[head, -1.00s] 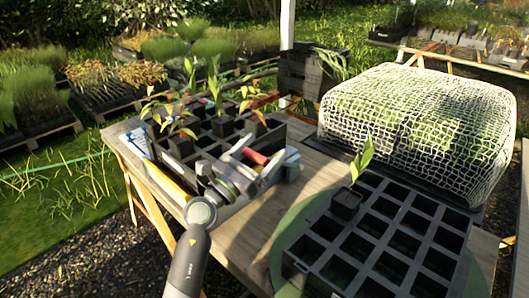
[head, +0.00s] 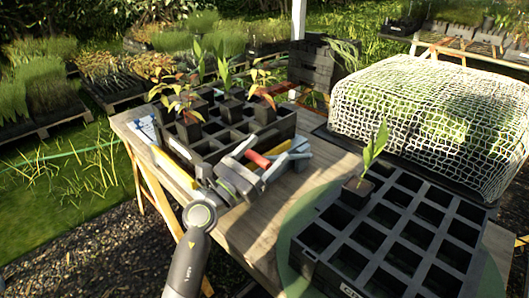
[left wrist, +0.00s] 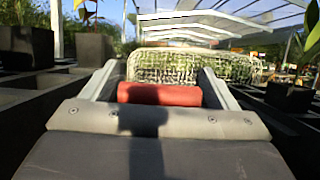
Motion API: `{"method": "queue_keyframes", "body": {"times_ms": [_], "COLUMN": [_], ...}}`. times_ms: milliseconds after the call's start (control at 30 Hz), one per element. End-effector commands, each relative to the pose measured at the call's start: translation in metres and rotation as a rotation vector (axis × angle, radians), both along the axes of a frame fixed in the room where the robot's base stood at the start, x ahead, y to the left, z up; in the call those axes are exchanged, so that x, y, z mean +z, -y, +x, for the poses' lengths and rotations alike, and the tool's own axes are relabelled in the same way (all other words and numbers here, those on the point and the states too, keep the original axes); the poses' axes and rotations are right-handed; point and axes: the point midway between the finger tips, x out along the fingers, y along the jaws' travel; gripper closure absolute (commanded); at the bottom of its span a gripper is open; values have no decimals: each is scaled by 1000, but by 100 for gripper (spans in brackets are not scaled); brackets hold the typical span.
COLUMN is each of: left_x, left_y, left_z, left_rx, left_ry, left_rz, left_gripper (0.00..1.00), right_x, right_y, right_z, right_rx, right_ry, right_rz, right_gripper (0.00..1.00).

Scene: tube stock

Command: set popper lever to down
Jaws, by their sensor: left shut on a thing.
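The popper lever's red grip (head: 258,159) shows at the near right corner of a dark cell tray (head: 205,150) on the wooden bench. My left gripper (head: 262,158) reaches over the bench from the near left and is shut on this grip. In the left wrist view the red grip (left wrist: 160,94) lies crosswise between the two pale fingers of my left gripper (left wrist: 160,85). My wrist hides much of the popper's body and the lever's lower part, so the lever's exact angle is hard to tell. My right gripper is not in view.
Tall leafy seedlings (head: 228,85) stand in the far tray, close to my left gripper. A second cell tray (head: 400,235) with one potted seedling (head: 358,190) sits on a green disc (head: 290,245). A netted cover (head: 425,115) stands behind. Bare bench lies between the trays.

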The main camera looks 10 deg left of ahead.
Motion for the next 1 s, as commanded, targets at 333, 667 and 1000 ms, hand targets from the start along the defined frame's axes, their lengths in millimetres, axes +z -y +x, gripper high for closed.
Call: {"method": "queue_keyframes", "body": {"times_ms": [333, 667, 1000], "left_x": [-2, -2, -13], "left_y": [-1, -1, -16], "left_z": [-1, 0, -21], "left_rx": [0, 0, 2], "left_ry": [-3, -2, -4], "left_rz": [3, 2, 3], "left_gripper": [60, 0, 0], "right_x": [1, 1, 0], "right_y": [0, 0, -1], "right_z": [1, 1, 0], "right_rx": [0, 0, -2], "right_ry": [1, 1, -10], "right_rz": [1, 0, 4], "right_gripper": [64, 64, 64]}}
